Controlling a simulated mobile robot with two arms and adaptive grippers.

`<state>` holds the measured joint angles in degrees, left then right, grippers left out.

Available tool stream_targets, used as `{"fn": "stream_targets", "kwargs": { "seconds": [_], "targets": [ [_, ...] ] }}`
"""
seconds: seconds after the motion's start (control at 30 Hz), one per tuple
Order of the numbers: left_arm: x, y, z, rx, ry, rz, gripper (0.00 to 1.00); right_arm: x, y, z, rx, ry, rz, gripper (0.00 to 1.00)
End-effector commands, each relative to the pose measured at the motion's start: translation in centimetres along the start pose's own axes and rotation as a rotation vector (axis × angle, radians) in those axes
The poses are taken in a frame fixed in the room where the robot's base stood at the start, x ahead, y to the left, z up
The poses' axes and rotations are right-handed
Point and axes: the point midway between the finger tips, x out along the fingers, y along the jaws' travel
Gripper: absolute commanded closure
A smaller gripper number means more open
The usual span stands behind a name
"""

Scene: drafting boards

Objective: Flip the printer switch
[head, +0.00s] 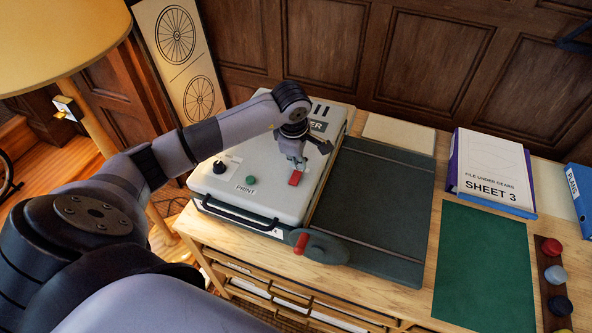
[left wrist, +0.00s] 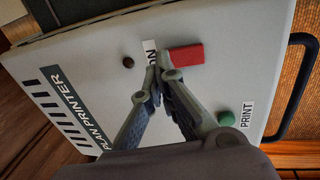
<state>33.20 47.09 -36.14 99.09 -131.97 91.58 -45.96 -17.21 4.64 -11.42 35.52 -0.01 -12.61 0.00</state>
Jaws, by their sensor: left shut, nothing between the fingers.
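The plan printer (head: 270,205) is a pale grey box on the wooden desk, with its top panel facing up. The red switch (head: 295,178) is on the panel's right side; in the left wrist view the red switch (left wrist: 186,55) lies beside a label partly hidden by the fingers. My left gripper (head: 301,166) is shut and empty, its tips right at the switch's near edge in the wrist view (left wrist: 172,76). I cannot tell if they touch it. A green PRINT button (head: 251,180) and a black knob (head: 219,167) are also on the panel. My right gripper is not in view.
A green mat (head: 483,262), a purple binder (head: 492,172) and several coloured discs lie farther right. A lamp (head: 60,40) stands at left, behind my arm.

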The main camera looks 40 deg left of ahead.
Motion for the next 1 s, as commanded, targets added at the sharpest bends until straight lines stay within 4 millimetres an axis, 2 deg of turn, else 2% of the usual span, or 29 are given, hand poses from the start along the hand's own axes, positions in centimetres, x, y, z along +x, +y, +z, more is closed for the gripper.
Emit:
{"fn": "stream_targets", "kwargs": {
  "seconds": [1.0],
  "targets": [
    [0.76, -0.16, 0.0, 0.0, 0.0, 0.0, 1.0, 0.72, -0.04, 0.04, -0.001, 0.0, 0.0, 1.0]
  ]
}}
